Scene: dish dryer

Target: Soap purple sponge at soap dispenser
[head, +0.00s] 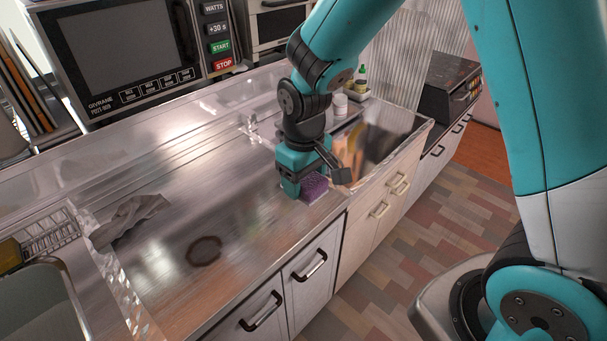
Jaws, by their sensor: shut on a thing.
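The purple sponge (316,187) is at the front edge area of the steel counter, right under my gripper (302,184). My gripper points down and is shut on the sponge; its fingers hide part of it. I cannot tell whether the sponge touches the counter. Behind my wrist, to the right, stand a white bottle (340,106) and a small bottle with a yellow-green label (361,80). I cannot tell which of these, if any, is the soap dispenser.
A steel basin (385,140) lies right of my gripper. A grey cloth (131,216) and a dark ring-shaped mark (204,251) are on the counter (240,215) to the left. A sink (40,295) is at lower left. A microwave (130,50) stands at the back.

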